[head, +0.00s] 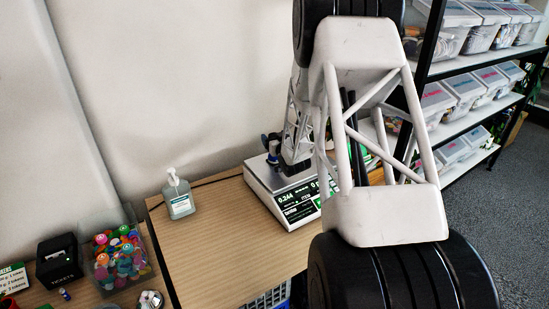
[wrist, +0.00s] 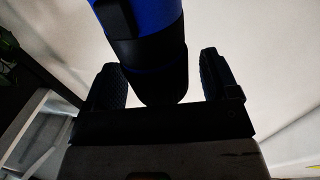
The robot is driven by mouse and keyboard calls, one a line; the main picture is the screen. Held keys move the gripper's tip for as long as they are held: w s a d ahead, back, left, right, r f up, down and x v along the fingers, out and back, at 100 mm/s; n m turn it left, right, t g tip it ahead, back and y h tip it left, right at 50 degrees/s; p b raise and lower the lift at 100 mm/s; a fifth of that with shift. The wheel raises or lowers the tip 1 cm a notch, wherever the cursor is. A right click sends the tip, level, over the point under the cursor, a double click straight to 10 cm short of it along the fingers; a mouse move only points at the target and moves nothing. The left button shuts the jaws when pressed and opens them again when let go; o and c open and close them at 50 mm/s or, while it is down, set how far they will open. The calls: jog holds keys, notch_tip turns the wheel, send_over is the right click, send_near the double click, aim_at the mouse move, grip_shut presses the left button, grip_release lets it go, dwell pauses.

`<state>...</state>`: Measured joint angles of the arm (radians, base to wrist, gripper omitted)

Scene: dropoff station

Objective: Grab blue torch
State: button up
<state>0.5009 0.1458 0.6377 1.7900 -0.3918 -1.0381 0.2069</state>
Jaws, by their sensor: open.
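The blue torch (wrist: 155,45) has a blue body and a black end. In the wrist view it reaches down from the top edge, and its black end sits between the two fingers of my gripper (wrist: 162,80). The fingers are apart, with a visible gap on the right side; contact on the left is too dark to tell. In the head view a small blue and black part of the torch (head: 272,147) shows above the scale, beside my gripper (head: 288,165). My arm hides much of this area.
A white scale (head: 258,183) with a lit display stands on the wooden table (head: 195,245). A sanitizer bottle (head: 179,196) stands left of it. A clear box of colourful items (head: 122,262) and a black box (head: 58,262) are at far left. Shelves with bins (head: 455,95) stand right.

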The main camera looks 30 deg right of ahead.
jog(key=shift+c, duration=0.3)
jog(key=c, duration=1.4)
jog(key=shift+o, duration=0.2)
jog(key=shift+r, duration=0.85)
notch_tip(320, 180, up, 2)
jog(key=shift+r, duration=0.1)
jog(key=s+a, duration=0.3)
jog(key=s, duration=0.4)
jog(key=s+a+r, duration=0.1)
jog(key=s+a, duration=0.2)
jog(key=s, duration=0.4)
jog(key=shift+s+a, duration=0.3)
